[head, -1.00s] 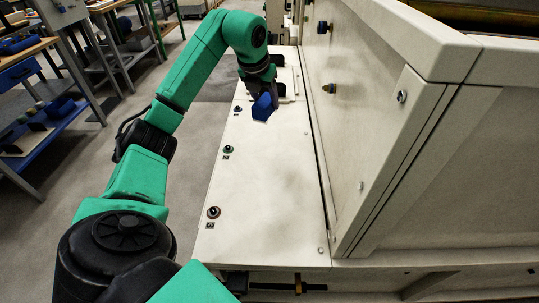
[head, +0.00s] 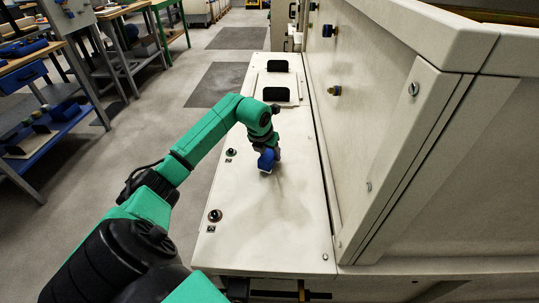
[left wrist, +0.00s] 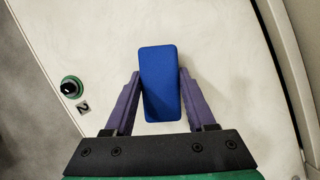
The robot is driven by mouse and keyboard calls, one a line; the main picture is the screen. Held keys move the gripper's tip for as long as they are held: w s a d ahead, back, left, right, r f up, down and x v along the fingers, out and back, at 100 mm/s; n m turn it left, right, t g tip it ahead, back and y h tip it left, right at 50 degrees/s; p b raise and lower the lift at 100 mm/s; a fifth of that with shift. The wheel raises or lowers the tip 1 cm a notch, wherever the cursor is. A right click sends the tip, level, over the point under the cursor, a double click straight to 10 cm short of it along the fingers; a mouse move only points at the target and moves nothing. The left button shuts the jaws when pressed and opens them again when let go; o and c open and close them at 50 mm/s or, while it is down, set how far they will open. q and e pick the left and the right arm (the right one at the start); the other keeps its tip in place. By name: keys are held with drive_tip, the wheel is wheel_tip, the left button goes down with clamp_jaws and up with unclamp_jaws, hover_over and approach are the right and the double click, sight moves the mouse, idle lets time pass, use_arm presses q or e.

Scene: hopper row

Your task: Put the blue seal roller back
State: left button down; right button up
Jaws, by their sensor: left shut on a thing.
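The blue seal roller (head: 266,161) shows as a blue block in my left gripper (head: 268,152), over the middle of the pale machine top (head: 290,205). In the left wrist view, the roller (left wrist: 162,98) sits between the two purple fingers of the left gripper (left wrist: 159,74), which is shut on it. The pale surface lies beyond it; I cannot tell how high the roller is above it. Two dark openings, a far one (head: 278,66) and a nearer one (head: 276,94), show at the far end of the top. My right gripper is not in view.
A tall pale housing (head: 400,130) with small fittings borders the top on the right. Knob 2 (head: 231,152) and knob 3 (head: 215,215) line its left edge. Workbenches and a shelf (head: 40,140) with blue items stand at the left. The near part of the top is clear.

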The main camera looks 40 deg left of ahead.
use_arm(q)
drive_tip(key=shift+f, duration=0.25)
drive_tip(key=shift+c, duration=1.1)
unclamp_jaws()
drive_tip(key=v, duration=1.2)
